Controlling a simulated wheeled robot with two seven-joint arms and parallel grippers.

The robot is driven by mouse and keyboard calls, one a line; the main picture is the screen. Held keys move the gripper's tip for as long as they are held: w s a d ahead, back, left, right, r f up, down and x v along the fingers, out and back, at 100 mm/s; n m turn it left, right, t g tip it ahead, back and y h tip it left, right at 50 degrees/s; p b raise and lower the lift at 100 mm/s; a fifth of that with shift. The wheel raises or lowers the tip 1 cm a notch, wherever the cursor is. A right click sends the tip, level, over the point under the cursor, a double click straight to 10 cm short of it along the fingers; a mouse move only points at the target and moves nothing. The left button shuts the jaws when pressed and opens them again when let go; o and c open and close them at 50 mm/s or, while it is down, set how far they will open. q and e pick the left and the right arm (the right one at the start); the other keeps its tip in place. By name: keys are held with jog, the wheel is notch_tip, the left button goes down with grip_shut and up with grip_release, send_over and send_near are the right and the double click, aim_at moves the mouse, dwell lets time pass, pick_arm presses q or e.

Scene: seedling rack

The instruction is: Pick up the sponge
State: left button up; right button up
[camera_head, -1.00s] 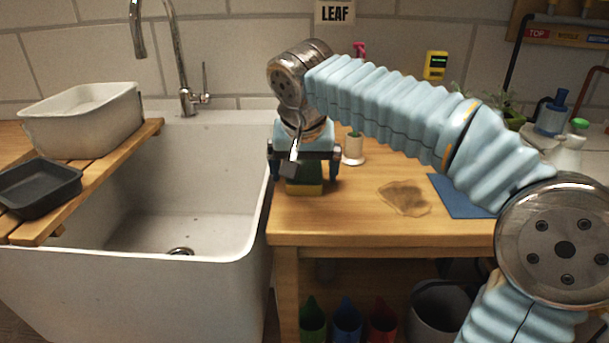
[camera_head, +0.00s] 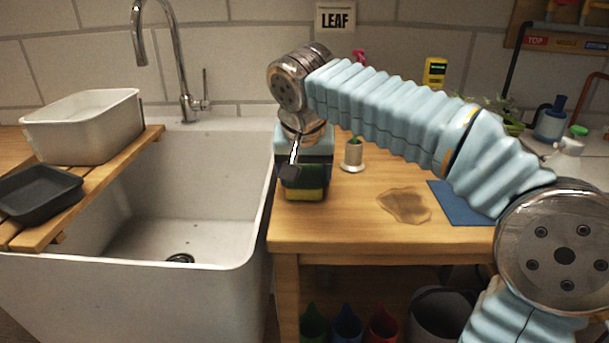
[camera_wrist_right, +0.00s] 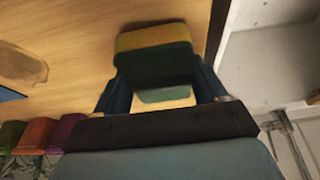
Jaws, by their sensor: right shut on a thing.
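The sponge (camera_head: 305,194), yellow below and dark green above, is at the left end of the wooden counter beside the sink. My right gripper (camera_head: 304,178) points down over it and is shut on it. In the right wrist view the sponge (camera_wrist_right: 152,40) sits between the two dark blue fingers (camera_wrist_right: 158,80), one on each side. I cannot tell whether it touches the counter. My left gripper is not in view.
The white sink (camera_head: 185,215) is directly left of the counter (camera_head: 345,225). A small metal cup (camera_head: 352,155) with a plant stands close right of the gripper. A brown stain (camera_head: 404,205) and a blue mat (camera_head: 457,205) lie further right. A faucet (camera_head: 180,70) rises behind the sink.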

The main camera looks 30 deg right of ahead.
aim_at(304, 169)
notch_tip(304, 169, up, 4)
jog(key=shift+f, duration=0.25)
jog(key=s+a+r, duration=0.7)
jog(key=s+r, duration=0.2)
jog(key=s, duration=0.3)
jog(key=shift+r, duration=0.2)
jog(key=shift+a, duration=0.1)
